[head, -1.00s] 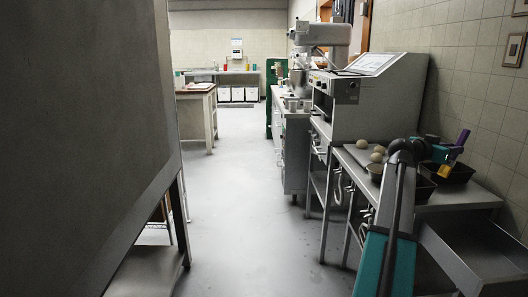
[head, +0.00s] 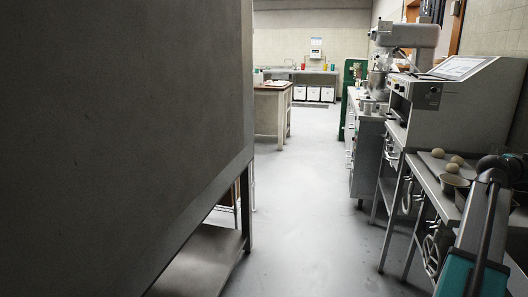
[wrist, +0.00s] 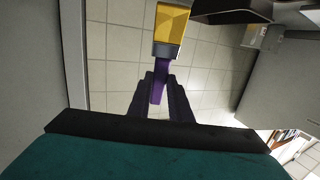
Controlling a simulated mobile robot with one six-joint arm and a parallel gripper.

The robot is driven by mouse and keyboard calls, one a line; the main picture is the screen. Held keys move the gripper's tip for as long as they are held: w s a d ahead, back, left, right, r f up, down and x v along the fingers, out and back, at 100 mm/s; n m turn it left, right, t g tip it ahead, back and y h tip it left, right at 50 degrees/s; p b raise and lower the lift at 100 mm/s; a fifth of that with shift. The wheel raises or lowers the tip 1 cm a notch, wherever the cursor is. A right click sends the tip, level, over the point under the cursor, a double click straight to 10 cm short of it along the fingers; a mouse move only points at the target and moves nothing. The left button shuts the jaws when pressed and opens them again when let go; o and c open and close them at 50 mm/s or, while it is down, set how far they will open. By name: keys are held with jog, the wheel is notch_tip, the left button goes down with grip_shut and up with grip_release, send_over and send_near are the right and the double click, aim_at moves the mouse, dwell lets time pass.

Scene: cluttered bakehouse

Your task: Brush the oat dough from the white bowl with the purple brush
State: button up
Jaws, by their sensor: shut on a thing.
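My gripper (wrist: 160,95) is shut on the purple brush (wrist: 161,78) in the wrist view. The purple handle sits between the dark fingers, and the brush's broad yellow end points to the top of the picture, in front of wall tiles. In the head view my gripper and the brush are out of the frame at the right. I cannot make out a clearly white bowl.
A big dark cabinet (head: 110,130) fills the left side. A clear floor aisle (head: 310,190) runs ahead. Grey machines and a drawer unit (head: 366,150) line the right. A table (head: 272,108) with small pale things on it stands farther off, before a back counter (head: 327,73).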

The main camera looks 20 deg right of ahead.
jog(key=w+a+f+n+t, duration=0.25)
jog(key=w+a, duration=0.45)
jog(key=w, duration=0.4)
jog(key=w+a+f+n+t, duration=0.1)
jog(key=w+a+t, duration=0.2)
jog(key=w+a, duration=0.55)
jog(key=w+a+f+n+t, duration=0.25)
jog(key=w+a, duration=0.35)
jog(key=w, duration=0.6)
jog(key=w+a+f+n+t+y, duration=0.2)
jog(key=w+a+t, duration=0.1)
jog(key=w+a, duration=0.55)
jog(key=w+a+f+n+t+y, duration=0.25)
jog(key=w+a, duration=0.25)
jog(key=a, duration=0.7)
jog(key=w+a+f+n+t+y, duration=0.2)
jog(key=w+a+n+t+y, duration=0.1)
jog(key=a, duration=0.9)
jog(key=w+a+f+n+t+y, duration=0.2)
jog(key=w+a+t, duration=0.15)
jog(key=a, duration=0.85)
jog(key=a+r+n+y, duration=0.1)
jog(key=a+n+y, duration=0.1)
jog(key=a, duration=0.5)
jog(key=s+a+r+n+y, duration=0.1)
jog(key=a+n+y, duration=0.2)
jog(key=a+y, duration=0.2)
jog(key=shift+s+a+r, duration=0.15)
jog(key=shift+a+r, duration=0.2)
jog(key=shift+a, duration=1.35)
